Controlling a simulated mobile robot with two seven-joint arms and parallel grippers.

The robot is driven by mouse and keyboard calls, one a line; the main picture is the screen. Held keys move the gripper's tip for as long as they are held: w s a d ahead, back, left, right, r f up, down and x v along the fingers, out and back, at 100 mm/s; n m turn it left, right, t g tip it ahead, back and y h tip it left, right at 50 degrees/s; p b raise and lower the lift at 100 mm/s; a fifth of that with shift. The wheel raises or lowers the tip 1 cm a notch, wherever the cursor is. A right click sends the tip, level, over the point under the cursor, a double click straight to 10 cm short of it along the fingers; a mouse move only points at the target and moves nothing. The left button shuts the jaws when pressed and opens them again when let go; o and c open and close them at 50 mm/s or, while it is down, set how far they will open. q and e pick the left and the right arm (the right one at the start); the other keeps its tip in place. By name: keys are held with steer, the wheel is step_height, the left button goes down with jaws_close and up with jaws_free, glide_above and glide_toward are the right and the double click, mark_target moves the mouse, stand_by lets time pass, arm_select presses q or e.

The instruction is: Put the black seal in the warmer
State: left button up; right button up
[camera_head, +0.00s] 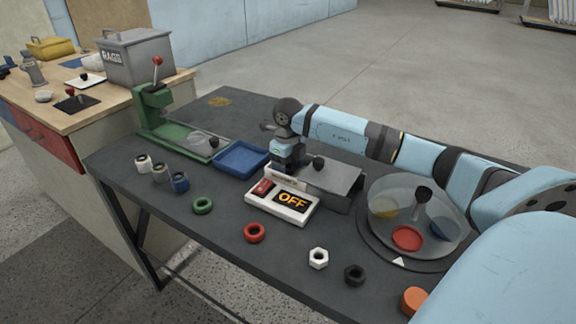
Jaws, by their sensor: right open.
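The black seal (354,275) looks like a small black ring with a faceted outline. It lies on the dark table near the front edge, right of the white nut. The warmer (330,185) is a grey metal box with a black knob on top. A white panel (283,200) reading OFF, with a red switch, is at its front. My right gripper (288,165) is over the left end of the warmer, pointing down, open, with its fingertips partly hard to make out. It is well away from the black seal. My left gripper is not in view.
A green ring (203,205), red ring (254,232) and white nut (318,257) line the front. A blue tray (241,159) and green press (160,125) stand left. A round clear-covered turntable (380,235) and orange piece (414,301) are at right.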

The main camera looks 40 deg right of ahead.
mark_target(288, 167)
steer(key=shift+r, duration=0.1)
step_height(288, 167, up, 12)
steer(key=p, duration=0.2)
steer(key=shift+r, duration=0.15)
stand_by(0.5)
